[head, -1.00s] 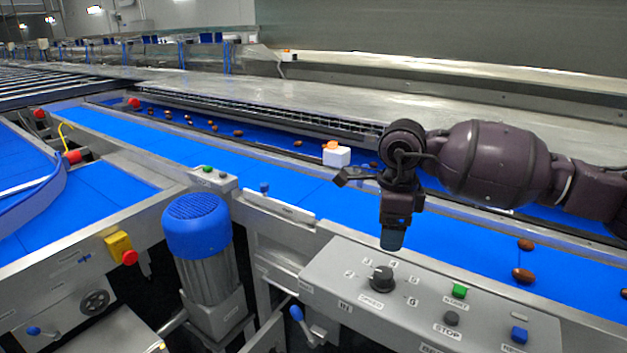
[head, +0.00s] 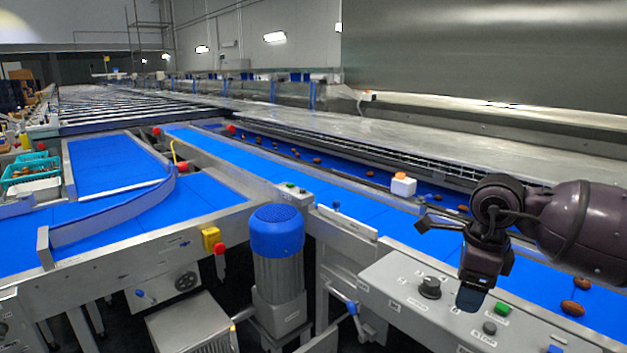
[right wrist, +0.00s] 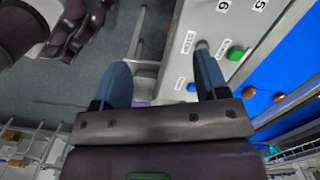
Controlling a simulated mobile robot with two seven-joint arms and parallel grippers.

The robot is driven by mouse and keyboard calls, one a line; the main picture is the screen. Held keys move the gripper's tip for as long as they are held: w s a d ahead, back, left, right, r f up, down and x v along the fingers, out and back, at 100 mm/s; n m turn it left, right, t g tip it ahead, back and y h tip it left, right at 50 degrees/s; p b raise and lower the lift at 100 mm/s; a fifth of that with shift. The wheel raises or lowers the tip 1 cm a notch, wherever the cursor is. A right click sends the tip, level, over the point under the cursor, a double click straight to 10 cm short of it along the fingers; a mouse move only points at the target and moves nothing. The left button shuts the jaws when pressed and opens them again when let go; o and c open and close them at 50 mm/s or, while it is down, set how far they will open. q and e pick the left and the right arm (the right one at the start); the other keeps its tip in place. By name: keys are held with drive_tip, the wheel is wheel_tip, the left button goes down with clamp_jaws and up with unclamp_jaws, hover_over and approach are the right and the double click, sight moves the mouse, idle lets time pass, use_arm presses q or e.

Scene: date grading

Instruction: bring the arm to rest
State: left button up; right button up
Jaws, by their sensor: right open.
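My right gripper (head: 470,298) hangs fingers-down from the right arm, above the control panel (head: 385,275) at the lower right of the head view. In the right wrist view its two blue-grey fingers (right wrist: 165,80) stand apart with nothing between them. Between and beyond them lie grey floor and the edge of the panel, with its STOP label, grey button and green button (right wrist: 236,55). My left gripper does not show in the head view.
The blue belt (head: 320,190) runs behind the panel with several brown dates (head: 572,308). A white box with an orange top (head: 403,185) sits beside the belt. A blue-capped motor (head: 277,232) stands left of the panel. Teal crates (head: 32,170) are at far left.

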drive_tip(key=w+a+r+m+t+y, duration=0.1)
drive_tip(key=a+r+m+t+y, duration=0.15)
drive_tip(key=a+r+y, duration=0.5)
drive_tip(key=a+r+m+t+y, duration=0.1)
drive_tip(key=a+r+m+y, duration=0.3)
drive_tip(key=a+y, duration=0.6)
drive_tip(key=d+f+m+t+h, duration=0.6)
drive_tip(key=f+m, duration=0.5)
drive_tip(key=m, duration=0.4)
drive_tip(key=d+f+m+t+h, duration=0.4)
drive_tip(key=f+m+t+h, duration=0.45)
drive_tip(key=m, duration=0.75)
drive_tip(key=s+d+f+m+g+h, duration=0.1)
drive_tip(key=s+d+f+m+g, duration=0.1)
drive_tip(key=s+f, duration=0.6)
drive_tip(key=s+d+f+m+g+h, duration=0.1)
drive_tip(key=s+d+f+m+g, duration=0.2)
drive_tip(key=s+f, duration=0.6)
drive_tip(key=s+d+f+m+g+h, duration=0.1)
drive_tip(key=s+d+f+m+g, duration=0.1)
drive_tip(key=s+f+m, duration=0.3)
drive_tip(key=s+d+f, duration=0.1)
drive_tip(key=s+f, duration=0.2)
drive_tip(key=shift+s+d+f+h, duration=0.15)
drive_tip(key=shift+s+f+h, duration=0.1)
drive_tip(key=shift+s+h, duration=0.1)
